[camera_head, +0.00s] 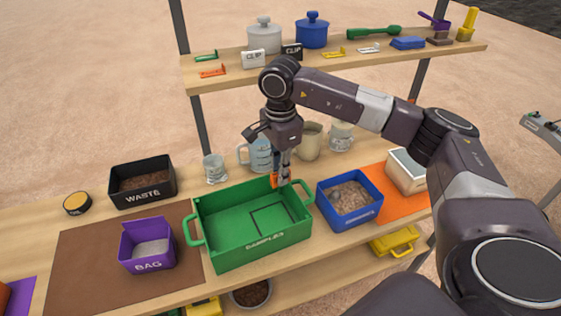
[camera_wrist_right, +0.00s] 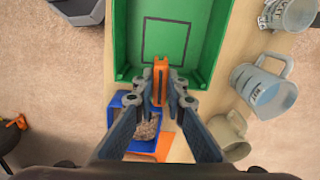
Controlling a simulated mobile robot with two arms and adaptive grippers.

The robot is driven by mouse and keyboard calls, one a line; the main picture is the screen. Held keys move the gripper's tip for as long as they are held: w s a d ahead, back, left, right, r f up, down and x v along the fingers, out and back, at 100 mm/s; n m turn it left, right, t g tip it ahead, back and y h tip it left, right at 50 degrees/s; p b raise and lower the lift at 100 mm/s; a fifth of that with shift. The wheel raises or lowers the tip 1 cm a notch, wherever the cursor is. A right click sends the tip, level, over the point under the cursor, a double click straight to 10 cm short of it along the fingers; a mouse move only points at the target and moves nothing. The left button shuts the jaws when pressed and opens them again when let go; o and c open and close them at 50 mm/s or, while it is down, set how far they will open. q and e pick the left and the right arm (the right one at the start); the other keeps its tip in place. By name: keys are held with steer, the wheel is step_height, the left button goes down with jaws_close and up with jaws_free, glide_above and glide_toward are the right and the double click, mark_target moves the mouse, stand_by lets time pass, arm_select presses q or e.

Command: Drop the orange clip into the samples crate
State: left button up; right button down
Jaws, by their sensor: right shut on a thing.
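The green samples crate (camera_head: 232,262) stands at the middle of the bench; its inside looks empty, with a dark square outline on the floor. It also shows in the right wrist view (camera_wrist_right: 205,40). My right gripper (camera_head: 280,178) is shut on the orange clip (camera_head: 274,181) and points down over the crate's back right corner. In the right wrist view the clip (camera_wrist_right: 160,82) stands between the fingertips (camera_wrist_right: 160,90) and overlaps the crate's near end wall. I cannot tell how high it is above the rim. My left gripper is not in view.
A blue bin (camera_head: 345,221) with gravel stands right of the crate. A black waste bin (camera_head: 140,200) and purple bag bin (camera_head: 148,268) are at left. A measuring jug (camera_head: 258,156), glass (camera_head: 214,169) and mugs stand behind. An upper shelf (camera_head: 225,77) holds pots and clips.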

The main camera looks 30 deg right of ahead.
steer(key=shift+w+d+m, duration=0.1)
steer(key=shift+d+m, duration=0.2)
steer(key=shift+d, duration=0.05)
steer(key=shift+f, duration=0.15)
steer(key=shift+a+f+b, duration=0.1)
steer(key=shift+f+b, duration=0.55)
steer(key=shift+f, duration=0.3)
step_height(320, 180, down, 6)
steer(key=b, duration=0.3)
steer(key=c, duration=1.9)
jaws_free()
